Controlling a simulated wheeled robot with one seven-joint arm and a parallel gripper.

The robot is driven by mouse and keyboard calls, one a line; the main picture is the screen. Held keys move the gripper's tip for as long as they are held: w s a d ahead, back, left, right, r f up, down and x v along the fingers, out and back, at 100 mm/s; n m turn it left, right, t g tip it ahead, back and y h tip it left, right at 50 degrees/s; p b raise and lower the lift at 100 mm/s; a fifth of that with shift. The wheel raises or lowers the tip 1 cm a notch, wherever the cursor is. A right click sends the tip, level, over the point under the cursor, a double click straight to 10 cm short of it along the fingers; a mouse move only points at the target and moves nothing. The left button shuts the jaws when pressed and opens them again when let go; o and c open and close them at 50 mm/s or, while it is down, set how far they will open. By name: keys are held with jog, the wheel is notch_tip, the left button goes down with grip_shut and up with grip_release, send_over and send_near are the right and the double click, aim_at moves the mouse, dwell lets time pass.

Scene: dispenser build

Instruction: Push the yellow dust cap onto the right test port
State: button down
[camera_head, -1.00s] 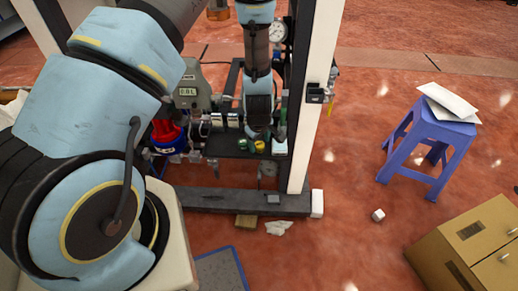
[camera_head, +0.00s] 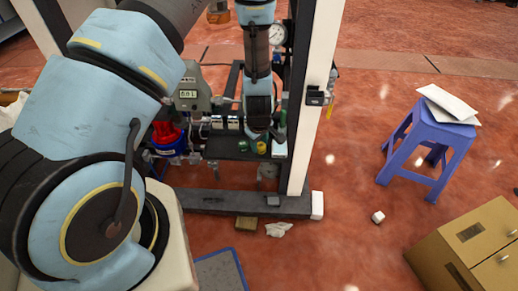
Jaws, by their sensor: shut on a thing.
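My gripper (camera_head: 258,121) is the dark end of my arm, pointing down in front of the rig at the middle of the head view. Its fingertips and whatever sits between them are too dark and small to make out. A small yellow round piece (camera_head: 261,147), possibly a dust cap, shows just below the gripper at the shelf's front. I cannot tell whether it touches the fingers. A similar green round piece (camera_head: 243,145) sits just left of it. The right test port cannot be told apart behind my arm.
A pale upright post (camera_head: 316,90) stands close to the right of my gripper. A grey device with a display (camera_head: 188,93) and a blue and red container (camera_head: 168,138) are to the left.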

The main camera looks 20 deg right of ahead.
aim_at(259, 146)
jog(key=shift+r+p, duration=1.7)
jog(key=shift+r, duration=0.85)
